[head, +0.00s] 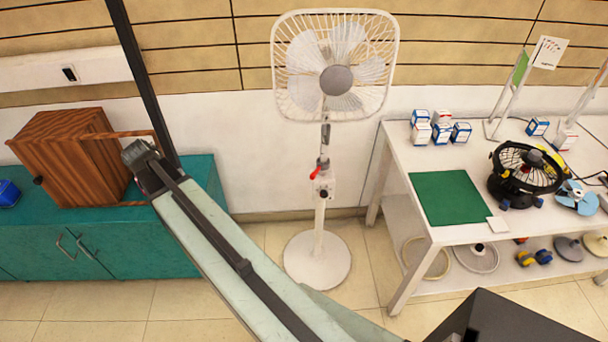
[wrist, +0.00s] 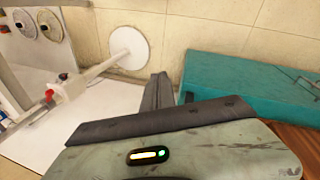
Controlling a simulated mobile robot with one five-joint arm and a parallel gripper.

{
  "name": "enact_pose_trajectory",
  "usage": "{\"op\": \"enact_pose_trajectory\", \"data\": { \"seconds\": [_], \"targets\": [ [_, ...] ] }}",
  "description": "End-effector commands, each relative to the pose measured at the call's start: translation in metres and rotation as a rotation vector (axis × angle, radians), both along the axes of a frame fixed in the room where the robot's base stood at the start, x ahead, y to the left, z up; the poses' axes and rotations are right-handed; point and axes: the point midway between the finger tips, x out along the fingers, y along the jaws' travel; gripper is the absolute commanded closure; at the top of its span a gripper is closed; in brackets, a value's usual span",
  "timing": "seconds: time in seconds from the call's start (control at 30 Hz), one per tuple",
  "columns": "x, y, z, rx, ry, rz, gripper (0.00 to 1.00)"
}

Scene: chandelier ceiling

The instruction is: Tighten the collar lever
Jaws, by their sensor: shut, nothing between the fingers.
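In the wrist view the lever (wrist: 49,93) shows as a red spot on the fan's pole at the far left. My gripper (wrist: 160,91) is shut and empty, apart from the fan. In the head view my gripper (head: 140,154) is left of the fan, in front of the teal cabinet. The lever's exact angle is too small to tell.
A teal cabinet (head: 120,250) with a brown wooden box (head: 70,155) stands at left. At right, a white table (head: 405,150) holds a green mat (head: 446,197), small boxes and a black fan (head: 527,172). Floor is clear around the fan's base.

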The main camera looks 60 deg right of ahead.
Motion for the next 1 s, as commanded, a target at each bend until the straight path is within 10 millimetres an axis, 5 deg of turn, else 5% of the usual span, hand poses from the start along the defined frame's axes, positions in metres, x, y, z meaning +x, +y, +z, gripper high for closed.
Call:
{"op": "enact_pose_trajectory", "data": {
  "seconds": [0.03, 0.1, 0.2, 0.33, 0.47, 0.77, 1.0],
  "targets": [
    [0.004, -0.069, -0.010, -0.070, 0.007, -0.176, 1.00],
    [-0.011, -0.149, -0.011, -0.173, 0.016, -0.405, 1.00],
    [-0.044, -0.242, -0.008, -0.305, 0.023, -0.676, 1.00],
    [-0.082, -0.316, -0.002, -0.430, 0.028, -0.902, 1.00],
    [-0.102, -0.342, 0.002, -0.483, 0.028, -0.990, 1.00],
    [-0.104, -0.343, 0.003, -0.486, 0.027, -0.996, 1.00],
    [-0.116, -0.353, -0.026, -0.485, 0.027, -0.997, 1.00]
  ]
}}
